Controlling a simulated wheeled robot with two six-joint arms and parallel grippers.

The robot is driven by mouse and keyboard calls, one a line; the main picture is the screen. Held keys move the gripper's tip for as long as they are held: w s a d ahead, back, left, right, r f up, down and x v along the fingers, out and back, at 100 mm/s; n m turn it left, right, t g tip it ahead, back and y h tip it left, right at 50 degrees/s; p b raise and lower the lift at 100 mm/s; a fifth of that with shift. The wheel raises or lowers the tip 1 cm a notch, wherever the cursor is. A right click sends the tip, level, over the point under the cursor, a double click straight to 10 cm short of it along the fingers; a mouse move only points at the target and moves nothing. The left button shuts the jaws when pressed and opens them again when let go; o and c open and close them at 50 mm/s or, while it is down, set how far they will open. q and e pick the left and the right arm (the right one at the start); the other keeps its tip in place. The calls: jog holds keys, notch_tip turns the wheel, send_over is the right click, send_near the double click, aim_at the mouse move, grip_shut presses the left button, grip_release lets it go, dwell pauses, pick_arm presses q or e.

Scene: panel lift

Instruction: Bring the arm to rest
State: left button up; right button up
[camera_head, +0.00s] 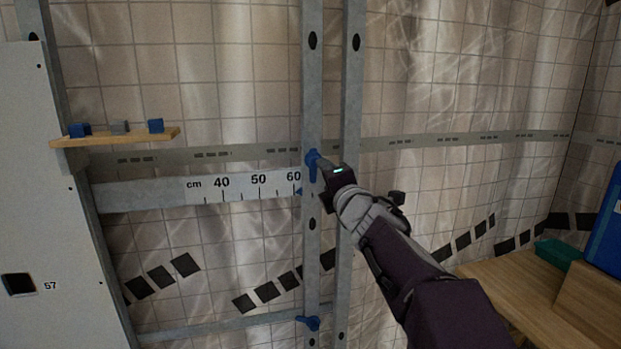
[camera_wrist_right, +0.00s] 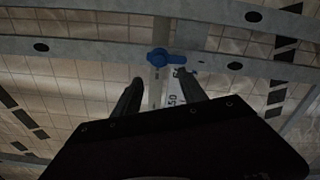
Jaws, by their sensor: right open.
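My right arm comes in from the lower right in the head view. Its gripper (camera_head: 326,172) is at the upper blue clamp handle (camera_head: 313,163) on the vertical metal rail (camera_head: 312,90). In the right wrist view the two dark fingers of this gripper (camera_wrist_right: 160,95) stand apart with nothing between them. The blue handle (camera_wrist_right: 160,58) shows just beyond the fingertips there. I cannot tell whether a finger touches it. My left gripper is not in view.
A centimetre scale (camera_head: 240,188) runs left of the rail, with a small blue pointer near 60. A lower blue handle (camera_head: 308,322) sits below. A wooden shelf (camera_head: 115,138) holds small blocks. A white panel (camera_head: 40,220) marked 57 stands left. A wooden bench (camera_head: 515,285) is at right.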

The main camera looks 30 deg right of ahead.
jog(key=shift+a, duration=0.1)
jog(key=w+a+f+m+g+y, duration=0.1)
jog(key=a+f+g+y, duration=0.1)
jog(key=a+f, duration=0.55)
jog(key=w+a+f+m+g+y, duration=0.15)
jog(key=a+f, duration=0.25)
jog(key=f, duration=0.7)
jog(key=s+a+f+m+g, duration=0.2)
jog(key=s+f+m+g, duration=0.35)
jog(key=f, duration=0.75)
jog(key=s+a+f+m+g+y, duration=0.1)
jog(key=s+f+m+g, duration=0.4)
jog(key=s, duration=0.5)
jog(key=s+a+f+m+g, duration=0.2)
jog(key=s+f+m, duration=0.45)
jog(key=s, duration=0.35)
notch_tip(320, 180, up, 16)
jog(key=p, duration=1.7)
jog(key=shift+w, duration=0.35)
